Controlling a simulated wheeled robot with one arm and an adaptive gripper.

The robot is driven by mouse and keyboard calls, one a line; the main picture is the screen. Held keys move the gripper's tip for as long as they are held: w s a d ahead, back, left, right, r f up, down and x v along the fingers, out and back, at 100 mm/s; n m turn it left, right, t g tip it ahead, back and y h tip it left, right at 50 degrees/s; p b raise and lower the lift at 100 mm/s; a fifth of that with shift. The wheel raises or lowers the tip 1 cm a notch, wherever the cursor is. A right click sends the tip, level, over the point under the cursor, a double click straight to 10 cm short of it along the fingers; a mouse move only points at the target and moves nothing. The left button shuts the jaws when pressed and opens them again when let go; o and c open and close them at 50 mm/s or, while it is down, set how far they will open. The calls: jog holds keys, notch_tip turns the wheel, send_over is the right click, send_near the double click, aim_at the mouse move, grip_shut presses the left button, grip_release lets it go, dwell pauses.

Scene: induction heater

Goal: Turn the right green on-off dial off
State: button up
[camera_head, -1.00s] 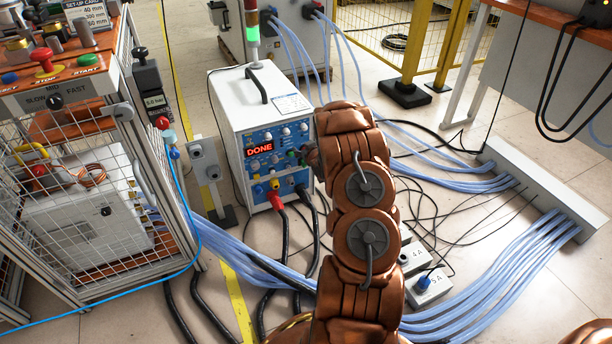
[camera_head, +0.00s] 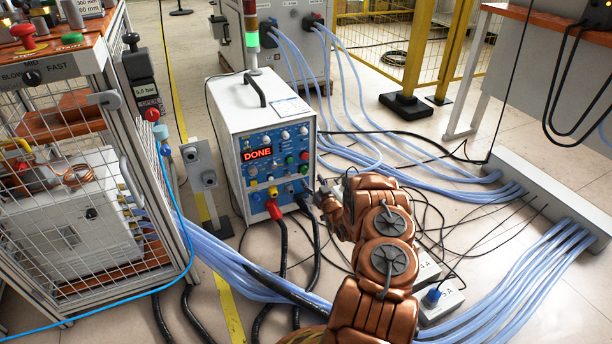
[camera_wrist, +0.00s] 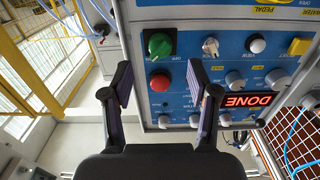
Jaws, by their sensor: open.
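The wrist view shows the panel upside down. In the head view the green dial (camera_head: 304,169) is small, near the panel's right edge. A red button (camera_wrist: 160,82) is beside it. My gripper (camera_wrist: 159,68) is open and empty, its two fingers apart and facing the panel. The green dial and red button appear between the finger lines. In the head view my gripper (camera_head: 322,190) is just right of the panel's lower right.
The display (camera_head: 257,154) reads DONE. Several knobs and a yellow part share the panel. Red and black plugs with thick cables (camera_head: 280,235) leave its lower front. A caged workbench (camera_head: 75,200) stands left. Blue hoses (camera_head: 420,165) cross the floor at right.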

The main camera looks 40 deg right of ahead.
aim_at(306, 173)
jog(key=shift+b+x, duration=1.1)
jog(key=shift+x, duration=2)
jog(key=shift+c, duration=0.2)
grip_shut()
